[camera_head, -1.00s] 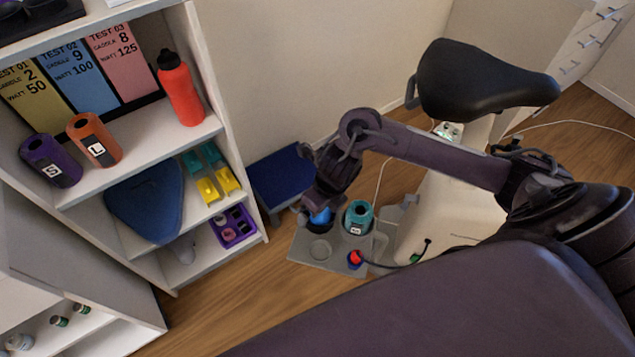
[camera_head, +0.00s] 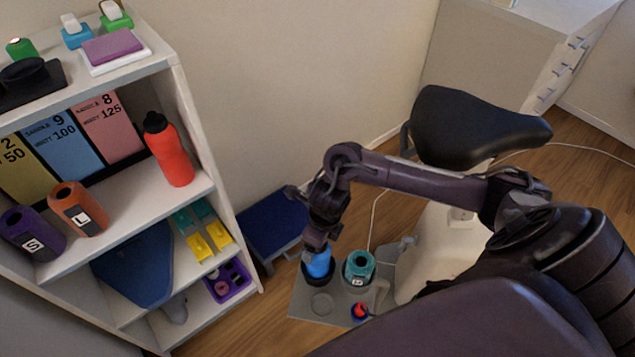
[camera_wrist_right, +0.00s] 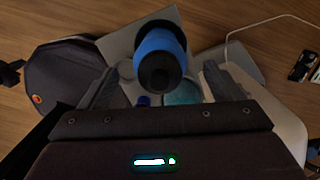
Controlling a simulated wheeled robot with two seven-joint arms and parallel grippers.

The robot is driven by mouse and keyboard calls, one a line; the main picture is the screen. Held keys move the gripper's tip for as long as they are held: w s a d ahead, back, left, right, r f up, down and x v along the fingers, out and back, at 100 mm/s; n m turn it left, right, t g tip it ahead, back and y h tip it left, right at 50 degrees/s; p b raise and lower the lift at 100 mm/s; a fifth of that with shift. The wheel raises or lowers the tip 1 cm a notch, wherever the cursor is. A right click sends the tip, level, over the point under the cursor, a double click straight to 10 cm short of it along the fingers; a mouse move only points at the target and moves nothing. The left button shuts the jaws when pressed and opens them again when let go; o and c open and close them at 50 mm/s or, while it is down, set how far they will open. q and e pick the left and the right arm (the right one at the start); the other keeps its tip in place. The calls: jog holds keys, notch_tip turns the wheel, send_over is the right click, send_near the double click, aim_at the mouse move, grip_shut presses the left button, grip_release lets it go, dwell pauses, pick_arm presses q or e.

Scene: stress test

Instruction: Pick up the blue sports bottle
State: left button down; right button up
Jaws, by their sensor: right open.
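The blue sports bottle (camera_head: 318,265) stands in a dark round holder on a grey tray (camera_head: 308,312) low near the floor. In the right wrist view the blue bottle (camera_wrist_right: 160,40) points its black cap toward the camera. My right gripper (camera_head: 316,240) is directly above the bottle's top in the head view. In the wrist view its open fingers (camera_wrist_right: 160,85) stand on either side of the cap, with a gap on both sides. The cap is hidden by the gripper in the head view. My left gripper is not in view.
A teal bottle (camera_head: 358,268) stands close beside the blue one. A red-topped item (camera_head: 360,311) lies at the tray's front. A blue step (camera_head: 272,222) and white shelf (camera_head: 240,235) are at left. A black saddle (camera_head: 475,128) is at right.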

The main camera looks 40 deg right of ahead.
aim_at(319, 267)
notch_tip(319, 267, down, 3)
jog(key=shift+a+r, duration=0.1)
jog(key=shift+w+f, duration=0.15)
jog(key=shift+f, duration=0.4)
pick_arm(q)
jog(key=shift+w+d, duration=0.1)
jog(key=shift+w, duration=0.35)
pick_arm(e)
jog(key=shift+r, duration=0.1)
grip_shut()
jog(key=shift+r, duration=0.15)
